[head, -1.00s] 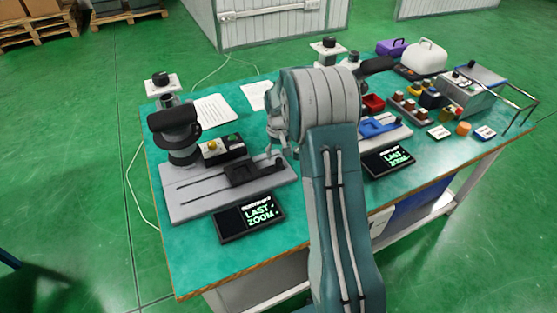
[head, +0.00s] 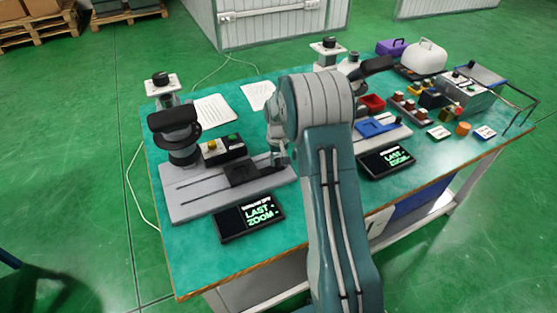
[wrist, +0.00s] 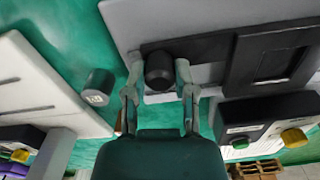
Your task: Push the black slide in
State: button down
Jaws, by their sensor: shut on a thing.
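The black slide (head: 243,173) lies on the grey bed (head: 195,195) of the left machine. In the wrist view the slide (wrist: 272,62) is a flat black frame with a rectangular opening, and a bar runs left from it to a round black knob (wrist: 159,70). My gripper (wrist: 159,82) has one finger on each side of this knob and is shut on it. In the head view my gripper (head: 279,155) is at the right end of the slide, and my arm hides the knob and much of the fingers.
A box with yellow and green buttons (head: 222,150) stands just behind the slide. A "LAST ZOOM" screen (head: 249,217) lies in front of the bed. A second machine with a blue slide (head: 378,127) stands to the right. A dark cylinder (wrist: 97,88) is near my left finger.

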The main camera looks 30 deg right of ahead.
aim_at(233, 181)
jog(key=a, duration=1.5)
jog(key=shift+s+a+f, duration=0.1)
jog(key=shift+a+f, duration=0.05)
jog(key=shift+c, duration=2.1)
grip_release()
jog(key=shift+a, duration=0.25)
